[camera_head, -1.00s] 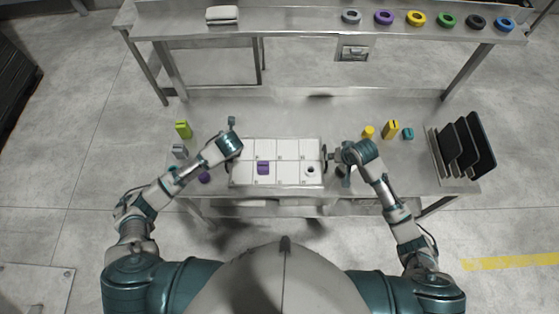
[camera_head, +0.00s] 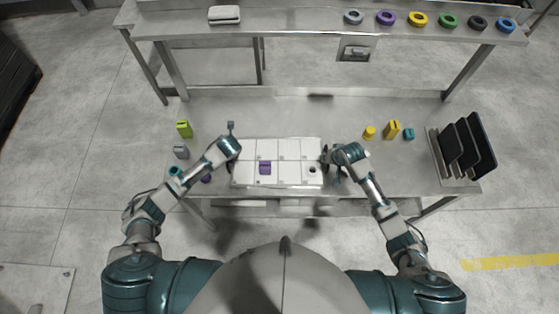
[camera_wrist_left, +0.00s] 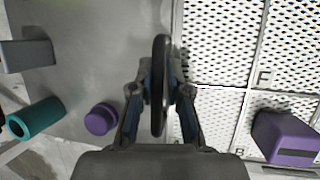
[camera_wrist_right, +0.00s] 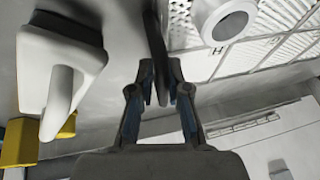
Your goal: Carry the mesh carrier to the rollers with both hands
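The mesh carrier (camera_head: 300,148) is a white, lettered, compartmented tray lying on the steel bench in the head view. A purple block (camera_head: 265,168) and a white ring (camera_head: 312,170) sit in its near compartments. My left gripper (camera_head: 235,158) is at its left end; in the left wrist view its fingers stand closed either side of the black upright handle (camera_wrist_left: 160,85). My right gripper (camera_head: 328,158) is at the right end; in the right wrist view its fingers close around the other black handle (camera_wrist_right: 157,50). I cannot identify rollers in any view.
Right of the carrier are yellow pieces (camera_head: 391,130), a teal piece (camera_head: 408,134) and a black-plate rack (camera_head: 465,148). Left are green (camera_head: 184,129) and grey blocks (camera_head: 181,152). A white handled object (camera_wrist_right: 60,75) lies near my right gripper. A back shelf (camera_head: 290,18) holds coloured rings.

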